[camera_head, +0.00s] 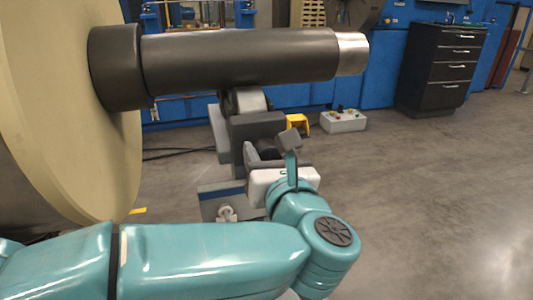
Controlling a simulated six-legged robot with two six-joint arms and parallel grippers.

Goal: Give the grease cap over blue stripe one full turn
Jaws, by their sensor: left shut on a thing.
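My left arm comes in from the left along the bottom. Its gripper (262,157) is at the front of the grey rotor stand (257,127), just under the stand's upper block. It is shut on a small dark round part, which I take to be the grease cap (266,148). The fingers and wrist hide most of it, so its turn angle cannot be told. A blue stripe (222,190) shows on a grey plate lower on the stand, below and left of the gripper. My right gripper is not in view.
A dark rotor shaft (240,57) with a bright metal end (351,54) lies above the stand's roller (245,101). A large beige disc (70,120) fills the left. A control box (343,121) and black drawer cabinet (440,70) stand behind. The floor at right is clear.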

